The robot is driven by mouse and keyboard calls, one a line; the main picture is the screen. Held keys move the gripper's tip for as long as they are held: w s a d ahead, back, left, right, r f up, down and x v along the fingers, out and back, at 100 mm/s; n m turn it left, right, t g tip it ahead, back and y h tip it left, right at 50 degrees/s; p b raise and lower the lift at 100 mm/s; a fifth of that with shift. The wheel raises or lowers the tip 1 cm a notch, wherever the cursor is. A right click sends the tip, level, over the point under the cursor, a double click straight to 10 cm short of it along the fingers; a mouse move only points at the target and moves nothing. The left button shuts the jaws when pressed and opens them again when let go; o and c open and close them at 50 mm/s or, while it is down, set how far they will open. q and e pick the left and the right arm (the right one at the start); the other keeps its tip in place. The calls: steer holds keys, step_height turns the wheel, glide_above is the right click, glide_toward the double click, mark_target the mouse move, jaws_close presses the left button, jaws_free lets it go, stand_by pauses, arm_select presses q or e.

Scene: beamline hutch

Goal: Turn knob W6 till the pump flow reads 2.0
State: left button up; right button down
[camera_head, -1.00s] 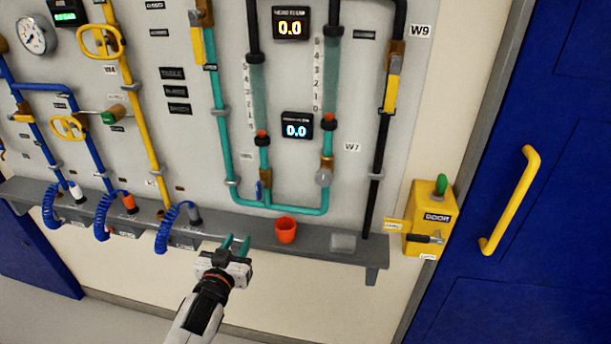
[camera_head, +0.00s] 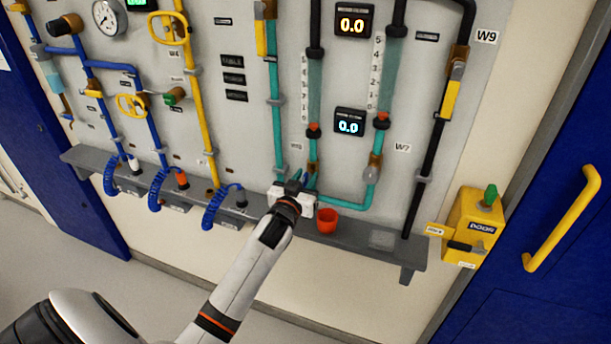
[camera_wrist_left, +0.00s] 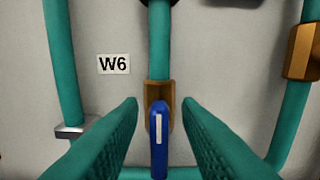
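Knob W6 is a blue handle with a white stripe (camera_wrist_left: 158,150) on a brass valve body (camera_wrist_left: 160,92) in a teal pipe. Its label W6 (camera_wrist_left: 113,64) is to the left in the wrist view. My left gripper (camera_head: 303,181) is open in front of the valve; in the wrist view its teal fingers (camera_wrist_left: 160,103) stand either side of the knob, with a gap on each side. In the head view the gripper mostly hides the knob. An upper display (camera_head: 354,22) reads 0.0 in yellow and a lower one (camera_head: 349,123) reads 0.0 in blue; their captions are unreadable. My right gripper is out of view.
A grey shelf (camera_head: 345,239) runs below the pipes, with a red cup (camera_head: 327,220) just right of my gripper. Valve W7 (camera_head: 375,164) is farther right. Coiled blue hoses (camera_head: 220,205) hang at the left. A yellow door box (camera_head: 472,226) is at the right.

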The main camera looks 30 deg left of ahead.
arm_select(q)
steer(key=shift+w+a, duration=0.1)
steer(key=shift+w, duration=0.1)
jaws_close()
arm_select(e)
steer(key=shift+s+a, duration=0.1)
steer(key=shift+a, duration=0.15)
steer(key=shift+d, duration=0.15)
